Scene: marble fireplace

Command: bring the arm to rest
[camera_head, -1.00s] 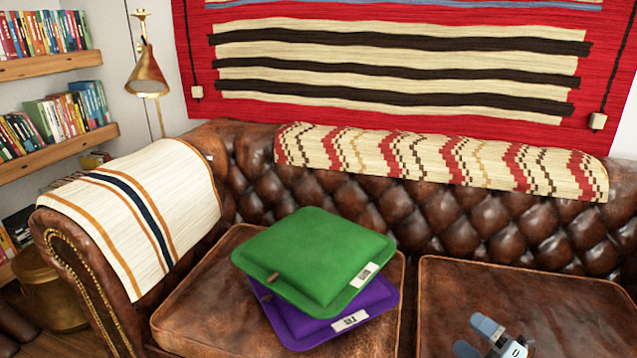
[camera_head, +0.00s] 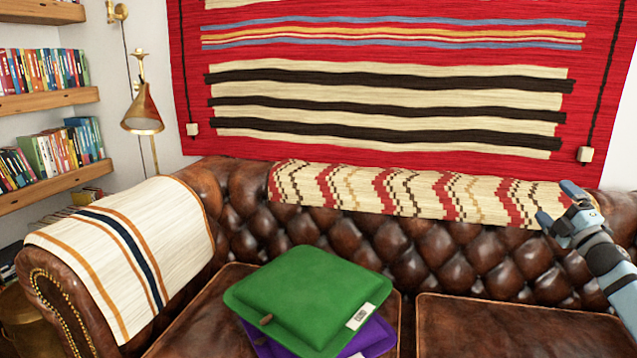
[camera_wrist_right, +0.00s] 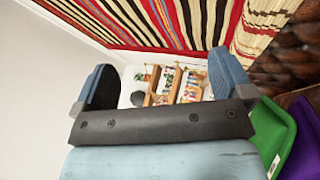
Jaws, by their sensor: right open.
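My right gripper (camera_head: 558,204) is raised at the right of the head view, in front of the sofa's backrest. It is open and empty, its two blue-grey fingers spread apart. In the right wrist view its fingers (camera_wrist_right: 162,88) stand wide with nothing between them. A green cushion (camera_head: 310,295) lies on top of a purple cushion (camera_head: 372,338) on the left seat of the brown leather sofa (camera_head: 520,325). The gripper is apart from both cushions. My left gripper is not in view.
A striped throw (camera_head: 120,250) covers the sofa's left arm, and a patterned throw (camera_head: 400,192) lies over the backrest. A brass lamp (camera_head: 142,110) and bookshelves (camera_head: 45,100) are at the left. A red striped rug (camera_head: 390,150) hangs on the wall. The right seat is bare.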

